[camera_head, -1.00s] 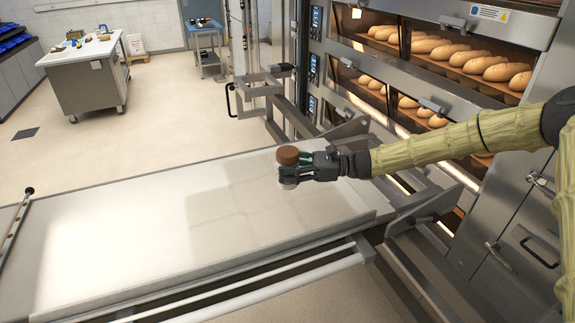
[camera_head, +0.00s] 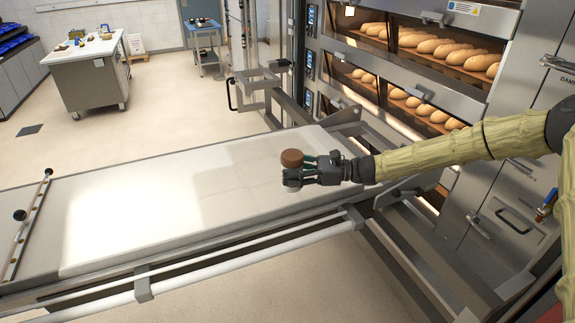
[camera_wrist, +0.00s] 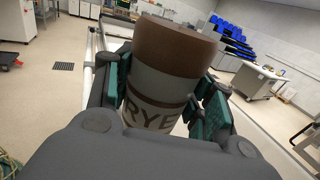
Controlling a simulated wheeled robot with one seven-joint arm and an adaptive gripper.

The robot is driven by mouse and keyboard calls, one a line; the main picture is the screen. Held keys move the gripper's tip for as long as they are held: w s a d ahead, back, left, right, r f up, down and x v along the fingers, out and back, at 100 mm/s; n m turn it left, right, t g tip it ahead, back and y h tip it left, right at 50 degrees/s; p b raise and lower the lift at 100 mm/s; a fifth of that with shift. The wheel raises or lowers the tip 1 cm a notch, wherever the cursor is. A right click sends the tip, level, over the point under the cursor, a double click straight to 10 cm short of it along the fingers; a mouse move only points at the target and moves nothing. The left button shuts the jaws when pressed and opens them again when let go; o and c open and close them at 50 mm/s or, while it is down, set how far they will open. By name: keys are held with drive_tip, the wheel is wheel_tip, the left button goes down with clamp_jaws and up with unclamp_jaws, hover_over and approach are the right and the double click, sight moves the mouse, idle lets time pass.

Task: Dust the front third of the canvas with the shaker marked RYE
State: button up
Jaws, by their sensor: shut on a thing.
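My gripper (camera_head: 297,171) is shut on the RYE shaker, with the green finger pads on both sides of it in the wrist view (camera_wrist: 166,100). The shaker (camera_head: 291,158) has a brown top and a pale label; the letters RYE show on it in the wrist view (camera_wrist: 150,115). Its brown end points up in the head view. The shaker is over the canvas (camera_head: 130,225), a long pale sheet on the loader, near the end by the ovens. I cannot tell its exact height above the canvas. Paler and greyer patches show on the canvas; I cannot tell light from flour.
Deck ovens with bread loaves (camera_head: 435,45) stand at the back right. A metal frame with a handle (camera_head: 262,88) rises behind the canvas. A dark-knobbed bar (camera_head: 30,222) crosses its left end. A steel worktable (camera_head: 90,75) and blue cart (camera_head: 205,50) stand beyond open floor.

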drive_tip(key=shift+m+t, duration=0.6)
drive_tip(key=f, duration=0.1)
drive_tip(key=w+d+f, duration=0.1)
drive_tip(key=f, duration=0.1)
drive_tip(key=w+f, duration=0.1)
drive_tip(key=shift+w+d+f, duration=0.2)
drive_tip(key=shift+d+f, duration=0.05)
drive_tip(key=shift+s+d+f+m+t, duration=0.3)
drive_tip(key=shift+d+f+t, duration=0.1)
drive_tip(key=shift+d, duration=0.1)
drive_tip(key=s+d+f+m+t+h, duration=0.3)
drive_tip(key=s+d+f+m+t, duration=0.2)
drive_tip(key=s+d+f, duration=0.6)
drive_tip(key=d+f+t, duration=0.1)
drive_tip(key=t, duration=0.1)
drive_tip(key=shift+s+d+t, duration=0.25)
drive_tip(key=shift+s+t, duration=0.1)
drive_tip(key=shift+t, duration=0.05)
